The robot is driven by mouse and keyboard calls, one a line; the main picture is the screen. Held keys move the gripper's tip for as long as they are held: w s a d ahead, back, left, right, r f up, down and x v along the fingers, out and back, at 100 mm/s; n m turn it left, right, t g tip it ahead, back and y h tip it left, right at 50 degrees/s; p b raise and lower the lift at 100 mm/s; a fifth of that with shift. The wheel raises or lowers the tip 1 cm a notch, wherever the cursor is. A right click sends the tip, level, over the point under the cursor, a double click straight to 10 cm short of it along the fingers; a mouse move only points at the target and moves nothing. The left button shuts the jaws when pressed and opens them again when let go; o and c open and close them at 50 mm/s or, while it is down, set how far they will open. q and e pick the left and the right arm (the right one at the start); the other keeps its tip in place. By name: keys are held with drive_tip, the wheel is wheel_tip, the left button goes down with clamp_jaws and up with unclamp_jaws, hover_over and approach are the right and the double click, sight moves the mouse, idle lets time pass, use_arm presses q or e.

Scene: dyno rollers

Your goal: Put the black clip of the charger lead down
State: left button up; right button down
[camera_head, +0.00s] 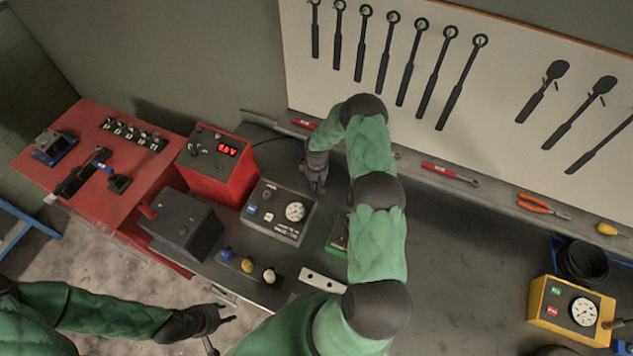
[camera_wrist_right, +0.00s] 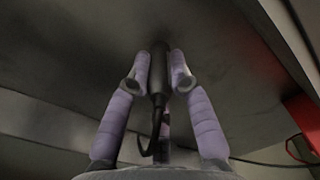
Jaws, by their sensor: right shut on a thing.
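The black clip (camera_wrist_right: 157,75) is a dark, slim piece between the two pale purple fingers of my right gripper (camera_wrist_right: 158,72) in the right wrist view. A dark lead (camera_wrist_right: 147,150) curls below it. In the head view my right gripper (camera_head: 317,186) is over the back of the dark bench, just behind the grey gauge box; the clip is too small to tell there. The red charger box (camera_head: 218,163) with a lit display stands left of it, with a thin dark lead behind it. My left gripper (camera_head: 228,328) is low at the left, empty, with its fingers apart.
The grey gauge box (camera_head: 280,212) is close in front of my right gripper. A dark box (camera_head: 181,222) and a strip of coloured knobs (camera_head: 247,266) are nearer. Wrenches (camera_head: 385,55) hang on the back board. The dark bench top (camera_head: 450,240) is clear right of my arm.

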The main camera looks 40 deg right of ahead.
drive_tip(key=shift+f, duration=0.15)
drive_tip(key=shift+f, duration=0.1)
drive_tip(key=c, duration=1.1)
unclamp_jaws()
wheel_tip(320, 180, up, 12)
drive_tip(key=b, duration=0.2)
drive_tip(key=shift+b, duration=0.35)
